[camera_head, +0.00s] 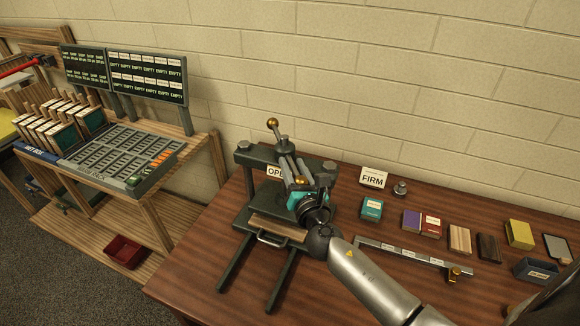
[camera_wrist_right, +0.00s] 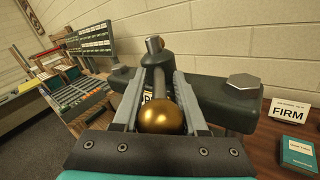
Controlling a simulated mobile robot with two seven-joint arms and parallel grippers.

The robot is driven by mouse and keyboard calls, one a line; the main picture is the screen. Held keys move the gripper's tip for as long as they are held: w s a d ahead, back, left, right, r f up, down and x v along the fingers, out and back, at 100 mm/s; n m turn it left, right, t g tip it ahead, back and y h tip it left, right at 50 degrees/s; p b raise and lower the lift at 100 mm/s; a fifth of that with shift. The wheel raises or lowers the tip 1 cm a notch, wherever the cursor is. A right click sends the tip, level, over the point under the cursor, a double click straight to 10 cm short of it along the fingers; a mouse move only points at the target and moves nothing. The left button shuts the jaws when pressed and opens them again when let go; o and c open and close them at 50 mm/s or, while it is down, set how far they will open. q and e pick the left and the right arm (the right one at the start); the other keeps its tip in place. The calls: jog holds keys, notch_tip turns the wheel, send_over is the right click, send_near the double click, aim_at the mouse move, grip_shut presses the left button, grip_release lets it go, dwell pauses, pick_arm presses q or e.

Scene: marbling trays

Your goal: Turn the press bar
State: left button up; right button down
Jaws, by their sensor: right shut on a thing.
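The dark green press (camera_head: 243,215) stands on the wooden table, with an "OPEN" sign partly hidden behind my right gripper. Its press bar (camera_head: 276,132) slopes across the top, with a brass ball at the far upper end and another brass ball (camera_wrist_right: 162,116) at the near end. My right gripper (camera_head: 291,170) is shut on the near part of the bar. In the right wrist view its two fingers stand on either side of the bar, with the near ball between them. My left gripper is not in view.
A "FIRM" card (camera_head: 373,178), a small metal weight (camera_head: 400,188), books and blocks lie right of the press. A metal ruler-like bar (camera_head: 400,255) lies in front of them. A rack bench (camera_head: 165,185) with label boards (camera_head: 147,75) stands left.

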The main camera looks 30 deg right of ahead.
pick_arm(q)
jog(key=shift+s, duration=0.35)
pick_arm(e)
jog(key=shift+y, duration=0.3)
jog(key=c, duration=0.5)
grip_release()
jog(key=shift+w, duration=0.1)
pick_arm(q)
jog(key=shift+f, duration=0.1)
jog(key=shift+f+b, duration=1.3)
jog(key=shift+b, duration=0.1)
pick_arm(e)
jog(key=shift+s+a, duration=0.45)
jog(key=shift+s, duration=2.05)
jog(key=shift+s+a, duration=0.4)
jog(key=shift+s, duration=2.15)
jog(key=shift+s+a, duration=0.45)
jog(key=shift+s, duration=2.05)
